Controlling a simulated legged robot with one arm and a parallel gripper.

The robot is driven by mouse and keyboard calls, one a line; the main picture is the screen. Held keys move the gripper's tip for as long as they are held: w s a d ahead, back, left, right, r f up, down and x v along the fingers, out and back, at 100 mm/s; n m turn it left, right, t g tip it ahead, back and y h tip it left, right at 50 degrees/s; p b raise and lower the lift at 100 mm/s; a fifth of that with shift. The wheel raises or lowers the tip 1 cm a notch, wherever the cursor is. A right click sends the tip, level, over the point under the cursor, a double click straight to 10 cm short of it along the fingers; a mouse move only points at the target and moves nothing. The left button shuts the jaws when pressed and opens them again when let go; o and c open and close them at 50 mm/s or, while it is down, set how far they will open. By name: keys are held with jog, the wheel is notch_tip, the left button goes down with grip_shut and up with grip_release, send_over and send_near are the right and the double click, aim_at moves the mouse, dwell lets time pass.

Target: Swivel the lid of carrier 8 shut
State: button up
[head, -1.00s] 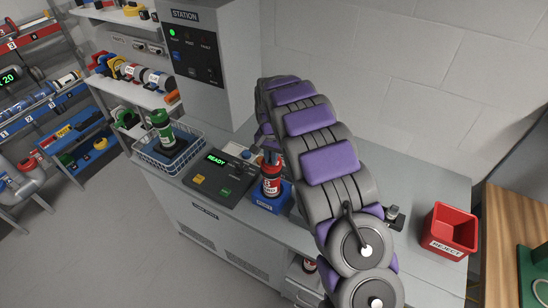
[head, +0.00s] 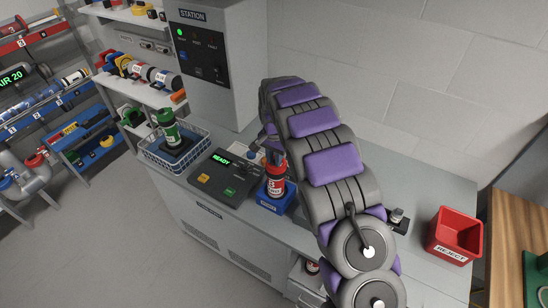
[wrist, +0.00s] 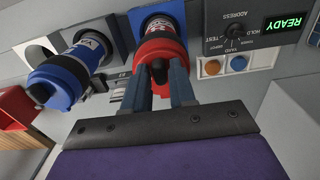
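In the head view the gripper (head: 272,156) is mostly hidden behind my arm. A blue-capped carrier (wrist: 65,75) is beside the red one in the wrist view.
A control panel reading READY (head: 227,176) is left of the carrier. A wire basket (head: 148,150) with a green carrier (head: 168,128) stands further left. A red REJECT bin (head: 455,232) is at the right. The station box (head: 215,60) stands behind.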

jog(key=shift+o, duration=1.2)
jog(key=shift+r, duration=0.1)
notch_tip(320, 180, up, 17)
jog(key=shift+r, duration=0.1)
jog(key=s+d+r+n+b, duration=0.1)
jog(key=s+d+b, duration=0.1)
jog(key=s, duration=0.3)
jog(key=s+d+r+b, duration=0.1)
jog(key=s+d, duration=0.1)
jog(key=s, duration=0.4)
jog(key=s+d+f+n+b, duration=0.1)
jog(key=s+f, duration=0.3)
jog(key=s, duration=0.8)
jog(key=s+d+f+n+g+b, duration=0.1)
jog(key=s+f+n+b, duration=0.2)
jog(key=s, duration=0.9)
jog(key=s+d+f+n+b, duration=0.1)
jog(key=s+f, duration=0.4)
jog(key=s, duration=0.8)
jog(key=shift+d+f+n+g+b, duration=0.35)
jog(key=shift+n+b, duration=0.35)
jog(key=shift+b, duration=0.55)
